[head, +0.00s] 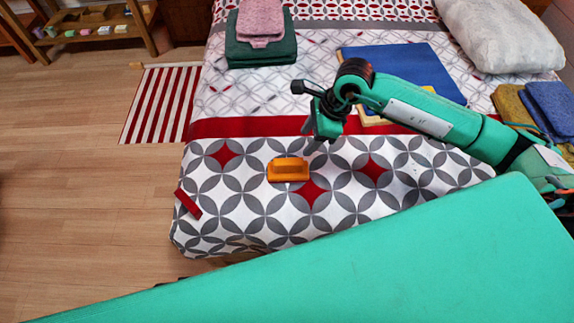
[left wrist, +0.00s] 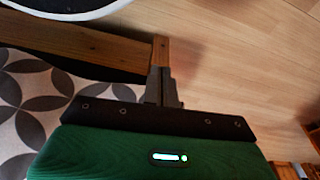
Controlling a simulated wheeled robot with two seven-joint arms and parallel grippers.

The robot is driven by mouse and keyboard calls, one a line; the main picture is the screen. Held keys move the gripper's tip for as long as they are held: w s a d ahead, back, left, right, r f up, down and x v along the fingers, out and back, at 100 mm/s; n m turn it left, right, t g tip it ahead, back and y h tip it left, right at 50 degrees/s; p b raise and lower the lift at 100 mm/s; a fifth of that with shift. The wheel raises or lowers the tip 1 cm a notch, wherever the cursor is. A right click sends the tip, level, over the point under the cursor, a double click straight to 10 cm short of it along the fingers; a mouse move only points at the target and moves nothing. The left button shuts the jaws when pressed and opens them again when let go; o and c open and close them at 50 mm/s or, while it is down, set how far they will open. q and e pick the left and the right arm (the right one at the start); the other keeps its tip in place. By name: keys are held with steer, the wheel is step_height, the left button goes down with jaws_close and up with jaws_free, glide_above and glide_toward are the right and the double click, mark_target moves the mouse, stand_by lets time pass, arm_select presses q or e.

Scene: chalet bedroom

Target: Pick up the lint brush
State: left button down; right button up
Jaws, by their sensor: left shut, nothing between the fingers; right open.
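An orange block with a raised grip, which looks like the lint brush (head: 288,170), lies on the patterned bedspread near the foot of the bed. My right gripper (head: 311,142) is open and empty, above the bed, just beyond and slightly right of the brush and apart from it. Its fingers are small and partly dark in the head view. My left gripper (left wrist: 162,88) shows only in the left wrist view, with its fingers together and nothing between them. The brush does not show in that view.
The bedspread (head: 240,195) is clear around the brush. Farther back lie folded green towels (head: 262,52), a pink cloth (head: 262,22), a blue cloth (head: 400,65) and a white pillow (head: 500,35). A striped rug (head: 160,105) lies on the floor left of the bed.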

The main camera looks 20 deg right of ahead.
mark_target(290, 161)
steer(key=x, duration=0.8)
steer(key=shift+f, duration=0.2)
steer(key=x, duration=0.4)
steer(key=shift+w+f+p, duration=0.15)
steer(key=shift+f+p, duration=0.05)
steer(key=shift+p, duration=0.1)
steer(key=shift+a+f, duration=0.15)
steer(key=shift+f, duration=0.1)
arm_select(q)
steer(key=shift+s+a+f, duration=0.1)
steer(key=shift+s+f, duration=0.05)
steer(key=shift+f, duration=0.75)
arm_select(e)
jaws_close()
